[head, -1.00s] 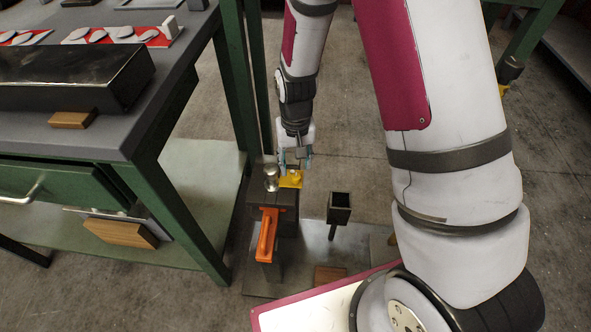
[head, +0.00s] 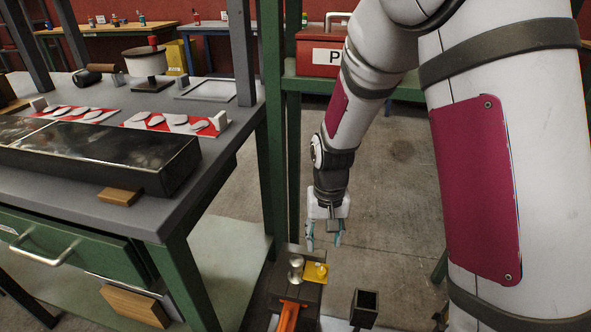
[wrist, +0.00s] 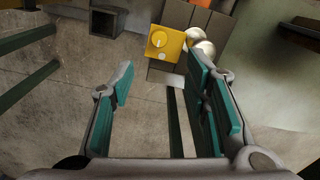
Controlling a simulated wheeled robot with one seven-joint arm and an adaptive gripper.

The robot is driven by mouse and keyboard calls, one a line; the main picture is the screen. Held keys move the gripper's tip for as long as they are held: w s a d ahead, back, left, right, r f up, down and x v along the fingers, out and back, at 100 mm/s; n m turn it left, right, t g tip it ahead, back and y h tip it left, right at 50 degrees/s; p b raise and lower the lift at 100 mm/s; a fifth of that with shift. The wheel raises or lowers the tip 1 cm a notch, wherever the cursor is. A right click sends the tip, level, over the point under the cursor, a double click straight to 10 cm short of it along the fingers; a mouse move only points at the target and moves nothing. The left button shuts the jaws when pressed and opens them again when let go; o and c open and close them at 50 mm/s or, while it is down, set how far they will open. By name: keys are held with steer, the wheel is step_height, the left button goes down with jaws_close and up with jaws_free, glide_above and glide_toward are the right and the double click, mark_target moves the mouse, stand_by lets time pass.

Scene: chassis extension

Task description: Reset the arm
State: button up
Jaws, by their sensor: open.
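My gripper (head: 324,240) is open and empty in the head view, pointing down just above and behind a dark block-like fixture. In the wrist view its teal-padded fingers (wrist: 160,100) are spread with nothing between them. A yellow piece (head: 315,272) with a round knob sits on the fixture, apart from the fingers; it also shows in the wrist view (wrist: 165,44). A shiny metal knob (head: 296,268) stands beside it. An orange handle (head: 288,317) on the fixture is cut off by the lower edge.
A grey-topped green workbench (head: 215,100) stands at the left with a long black box (head: 110,155) on it. A dark open-topped holder (head: 365,308) stands right of the fixture. Bare floor (head: 390,190) lies behind my gripper.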

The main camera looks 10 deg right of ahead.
steer(key=s+r, duration=0.6)
steer(key=r, duration=0.4)
steer(key=s+d+r+n, duration=0.15)
steer(key=s+r, duration=0.45)
steer(key=s, duration=0.7)
steer(key=s+d+r, duration=0.2)
steer(key=s+r, duration=0.4)
steer(key=s, duration=0.6)
step_height(320, 180, up, 29)
steer(key=t+p, duration=0.4)
steer(key=p, duration=2.3)
steer(key=shift+d+f, duration=0.2)
steer(key=shift+d, duration=0.25)
steer(key=shift+s, duration=0.1)
